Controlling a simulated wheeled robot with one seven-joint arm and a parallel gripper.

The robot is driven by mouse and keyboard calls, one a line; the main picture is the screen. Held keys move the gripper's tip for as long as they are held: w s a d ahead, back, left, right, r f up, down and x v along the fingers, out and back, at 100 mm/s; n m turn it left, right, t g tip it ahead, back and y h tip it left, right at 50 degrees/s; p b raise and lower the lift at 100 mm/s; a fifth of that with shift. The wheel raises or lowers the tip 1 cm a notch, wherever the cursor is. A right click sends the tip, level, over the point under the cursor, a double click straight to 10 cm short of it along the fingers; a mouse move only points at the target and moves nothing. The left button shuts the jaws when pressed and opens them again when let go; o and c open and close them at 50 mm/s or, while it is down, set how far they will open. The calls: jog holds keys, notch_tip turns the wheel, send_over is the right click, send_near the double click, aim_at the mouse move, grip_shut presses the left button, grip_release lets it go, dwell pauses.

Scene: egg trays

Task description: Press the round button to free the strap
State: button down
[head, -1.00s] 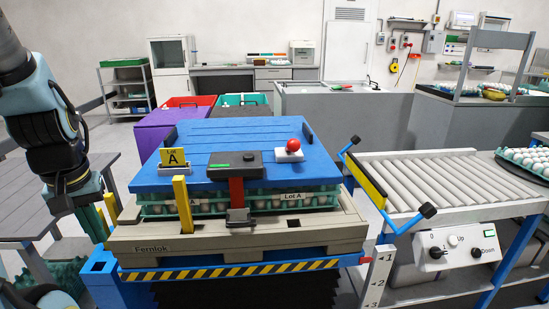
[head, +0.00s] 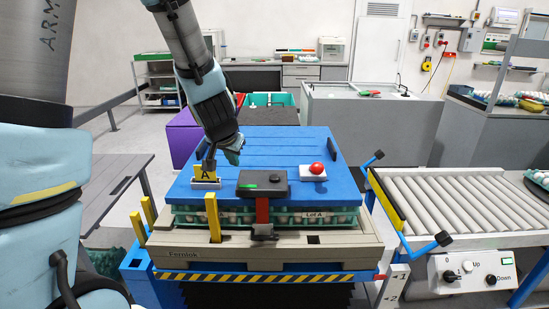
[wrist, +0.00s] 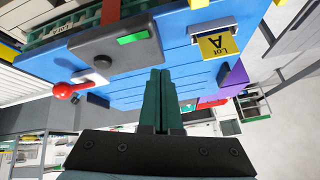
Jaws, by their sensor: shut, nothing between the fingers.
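A dark grey latch box (head: 250,190) sits on the blue lid (head: 235,145), with a green light on its top. It also shows in the wrist view (wrist: 115,48), where a dark round button (wrist: 102,61) shows on its top. A red strap (head: 262,210) runs from the box down the front of the egg trays (head: 340,217) to a dark buckle (head: 262,232). My gripper (head: 233,158) is above the lid, behind and left of the box and apart from it. Its green fingers (wrist: 160,75) are shut and empty.
A red ball knob (head: 317,168) on a white base stands right of the box. A yellow Lot A card (head: 206,172) stands left in a holder. Yellow posts (head: 214,218) rise from the pallet (head: 200,250). A roller conveyor (head: 460,205) is at the right.

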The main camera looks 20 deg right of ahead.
jog(key=s+d+r+m+t+p, duration=0.1)
jog(key=d+r+m+t+p, duration=0.1)
jog(key=d, duration=0.9)
notch_tip(320, 180, up, 3)
jog(key=shift+s+f+m+p, duration=0.1)
jog(key=shift+s+m+p, duration=0.2)
jog(key=shift+m+p, duration=0.65)
jog(key=shift+f, duration=0.1)
jog(key=b, duration=0.8)
send_over(274, 179)
notch_tip(274, 179, down, 7)
jog(key=shift+r, duration=0.2)
jog(key=shift+f+b, duration=0.5)
jog(key=shift+f, duration=0.5)
jog(key=shift+f, duration=0.2)
jog(key=shift+f, duration=0.2)
